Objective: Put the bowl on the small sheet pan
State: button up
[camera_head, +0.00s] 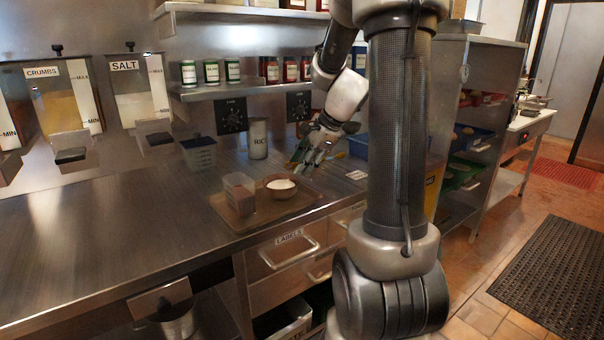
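A small brown bowl (280,188) with white contents sits upright on the back right part of a small brown sheet pan (282,212). The pan lies flat on the steel counter near its front edge. My gripper (302,168) is just above and behind the bowl's right side, pointing down. Its fingertips look spread, with nothing seen between them. It appears apart from the bowl, though the small gap is hard to judge.
A clear rectangular container (239,193) stands on the pan left of the bowl. A metal canister (258,138) and a dark-topped container (199,152) stand behind. A shelf of jars (232,70) hangs above. The counter's left side is clear.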

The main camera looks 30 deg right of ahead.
jog(key=s+a+r+n+g+h, duration=0.1)
jog(key=s+a+r+n, duration=0.5)
jog(key=s+a+n, duration=0.45)
jog(key=s+d+n+h, duration=0.1)
jog(key=s+n+h, duration=0.1)
jog(key=s+n, duration=0.8)
jog(key=s, duration=0.3)
jog(key=shift+d+r, duration=0.25)
